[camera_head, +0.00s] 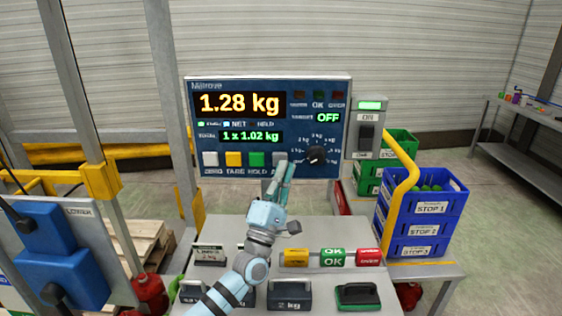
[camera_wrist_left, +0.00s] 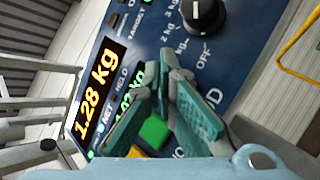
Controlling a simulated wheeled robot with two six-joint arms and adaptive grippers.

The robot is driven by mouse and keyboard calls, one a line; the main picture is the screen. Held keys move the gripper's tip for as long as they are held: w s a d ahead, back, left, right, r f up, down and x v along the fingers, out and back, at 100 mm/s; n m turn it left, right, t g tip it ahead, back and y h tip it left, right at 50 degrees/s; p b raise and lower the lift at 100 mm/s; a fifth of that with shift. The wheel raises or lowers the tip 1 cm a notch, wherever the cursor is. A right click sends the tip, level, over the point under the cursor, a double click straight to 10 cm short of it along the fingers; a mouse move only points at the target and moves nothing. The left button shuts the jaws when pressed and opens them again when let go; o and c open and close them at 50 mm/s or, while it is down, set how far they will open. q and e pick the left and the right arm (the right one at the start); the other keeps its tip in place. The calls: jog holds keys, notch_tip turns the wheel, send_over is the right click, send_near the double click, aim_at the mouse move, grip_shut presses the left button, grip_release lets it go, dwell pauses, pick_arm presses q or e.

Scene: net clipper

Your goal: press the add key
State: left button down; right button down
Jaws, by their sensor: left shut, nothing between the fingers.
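The blue weighing panel (camera_head: 330,100) stands upright in front of me, its main display reading 1.28 kg. A row of keys runs along its lower edge: white ZERO (camera_head: 210,159), yellow TARE (camera_head: 233,159), green HOLD (camera_head: 256,159) and the grey add key (camera_head: 280,157). My left gripper (camera_head: 284,168) is shut and empty, its fingertips in front of the add key and partly covering it and its label. In the left wrist view, the left gripper (camera_wrist_left: 167,65) hides the add key; the green key (camera_wrist_left: 153,131) shows beside it. I cannot tell whether the fingertips touch the key. My right gripper is out of view.
A black knob (camera_head: 317,155) sits right of the add key. A grey switch box (camera_head: 367,127) and a yellow pipe (camera_head: 404,185) stand further right, near blue crates (camera_head: 422,227). Weights and coloured blocks (camera_head: 333,257) lie on the bench below.

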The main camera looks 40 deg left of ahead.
pick_arm(q)
jog(key=shift+w+a, duration=0.1)
dwell(0.6)
jog(key=shift+w+a, duration=0.2)
jog(key=shift+w+a+b, duration=0.2)
jog(key=shift+w+b, duration=0.1)
jog(key=shift+b, duration=0.25)
dwell(0.4)
dwell(0.3)
jog(key=shift+s+d+p, duration=0.5)
jog(key=shift+s+p, duration=0.05)
jog(key=shift+s, duration=0.1)
jog(key=s+d+p, duration=0.1)
jog(key=s, duration=0.1)
jog(key=s+d+p, duration=0.1)
jog(key=s+d, duration=0.1)
dwell(0.4)
